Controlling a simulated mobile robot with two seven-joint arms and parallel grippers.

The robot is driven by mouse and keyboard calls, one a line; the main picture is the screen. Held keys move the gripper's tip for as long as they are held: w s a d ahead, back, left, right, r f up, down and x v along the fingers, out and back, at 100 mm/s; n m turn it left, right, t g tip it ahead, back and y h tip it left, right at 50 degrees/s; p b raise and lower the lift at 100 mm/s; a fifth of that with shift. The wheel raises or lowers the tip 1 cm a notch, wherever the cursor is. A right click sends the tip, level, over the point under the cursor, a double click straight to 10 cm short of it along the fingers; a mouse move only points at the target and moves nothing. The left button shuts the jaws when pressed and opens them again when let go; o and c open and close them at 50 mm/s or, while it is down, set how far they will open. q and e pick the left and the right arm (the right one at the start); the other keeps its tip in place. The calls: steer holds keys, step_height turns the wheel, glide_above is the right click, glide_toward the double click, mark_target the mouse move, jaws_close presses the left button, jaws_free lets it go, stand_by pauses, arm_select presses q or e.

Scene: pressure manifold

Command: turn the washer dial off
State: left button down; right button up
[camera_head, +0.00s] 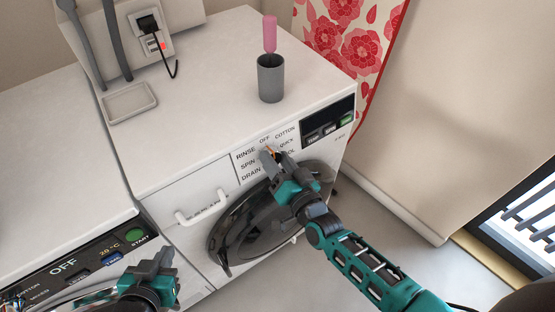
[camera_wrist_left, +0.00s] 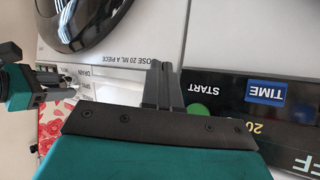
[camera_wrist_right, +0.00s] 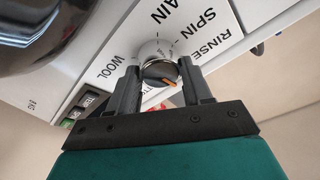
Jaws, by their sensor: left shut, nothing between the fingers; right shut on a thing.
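The washer dial (camera_wrist_right: 158,62) is a round silver knob with a dark face and an orange mark, on the right machine's white panel. My right gripper (camera_wrist_right: 160,90) is shut on it, one finger on each side. In the head view this gripper (camera_head: 272,156) mostly covers the dial. RINSE, OFF and COTTON show above it there. In the right wrist view the orange mark points toward the lower right; a finger hides the label there. My left gripper (camera_head: 162,258) is shut and empty by the left machine's panel; its fingers also show in the left wrist view (camera_wrist_left: 163,85).
The right washer (camera_head: 190,120) has a dark round door (camera_head: 240,235) and a white handle (camera_head: 200,208). A grey cup (camera_head: 271,80) with a pink item stands on top, near a dish (camera_head: 130,102). The left machine's black panel (camera_head: 75,262) shows OFF and a green START button (camera_head: 135,235).

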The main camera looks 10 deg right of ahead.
steer(key=o, duration=1)
steer(key=shift+o, duration=0.2)
steer(key=v, duration=1.3)
steer(key=shift+p, duration=0.35)
steer(key=s+d+f+n+g+h, duration=0.3)
steer(key=d+n+g, duration=0.1)
steer(key=n+g, duration=0.2)
steer(key=shift+d+f+g, duration=0.3)
steer(key=shift+d+f, duration=0.05)
